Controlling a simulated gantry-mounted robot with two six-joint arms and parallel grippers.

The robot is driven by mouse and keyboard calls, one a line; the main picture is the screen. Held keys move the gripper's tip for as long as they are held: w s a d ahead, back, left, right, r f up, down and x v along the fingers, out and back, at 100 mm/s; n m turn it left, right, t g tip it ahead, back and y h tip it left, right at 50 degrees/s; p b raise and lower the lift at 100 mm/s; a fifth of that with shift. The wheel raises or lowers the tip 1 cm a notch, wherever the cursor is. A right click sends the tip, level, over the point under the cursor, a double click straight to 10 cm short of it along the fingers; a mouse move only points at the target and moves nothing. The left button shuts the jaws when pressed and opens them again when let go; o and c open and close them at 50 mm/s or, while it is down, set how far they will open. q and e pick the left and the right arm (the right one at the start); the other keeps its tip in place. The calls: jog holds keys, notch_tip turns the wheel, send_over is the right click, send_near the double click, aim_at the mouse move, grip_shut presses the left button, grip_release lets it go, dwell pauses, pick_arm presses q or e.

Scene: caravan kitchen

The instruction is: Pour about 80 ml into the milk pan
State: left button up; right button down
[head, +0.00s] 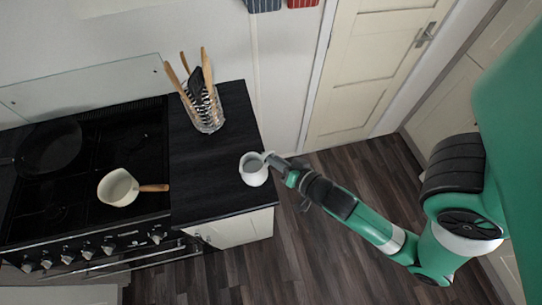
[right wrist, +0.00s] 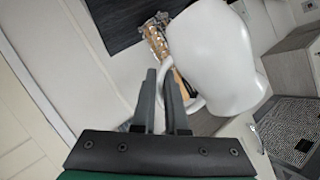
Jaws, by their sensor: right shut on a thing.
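The milk pan (head: 118,187), cream with a wooden handle pointing right, sits on the front right of the black hob in the head view. A white jug (head: 252,174) is at the right edge of the dark worktop, left of my right gripper (head: 272,161). The jug also fills the upper right of the right wrist view (right wrist: 215,60). My right gripper (right wrist: 168,100) is shut on the jug's handle. The jug looks close to upright in the head view. I cannot tell whether it touches the worktop. My left gripper is not in view.
A clear utensil holder (head: 206,116) with wooden-handled tools stands at the back of the worktop (head: 205,185). A dark frying pan (head: 48,147) is on the hob's back left. The worktop between the jug and the hob is clear. A cream door (head: 368,75) is behind on the right.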

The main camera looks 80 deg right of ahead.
aim_at(252, 177)
dwell(0.3)
jog(key=w+a+n+y, duration=0.1)
jog(key=a, duration=0.1)
jog(key=w+a+f+t, duration=0.1)
jog(key=a, duration=0.1)
jog(key=w+a+f+n+y, duration=0.1)
jog(key=w+a, duration=0.1)
jog(key=shift+w+f+n+y, duration=0.1)
jog(key=shift+f+n+y, duration=0.1)
jog(key=shift+n+y, duration=0.1)
jog(key=w+a+f+n+t+y, duration=0.1)
jog(key=w+a+f+n+y, duration=0.2)
jog(key=a, duration=0.6)
notch_tip(252, 177, down, 3)
jog(key=shift+w+r+n+y, duration=0.2)
jog(key=shift+n+y, duration=0.3)
jog(key=shift+y, duration=0.5)
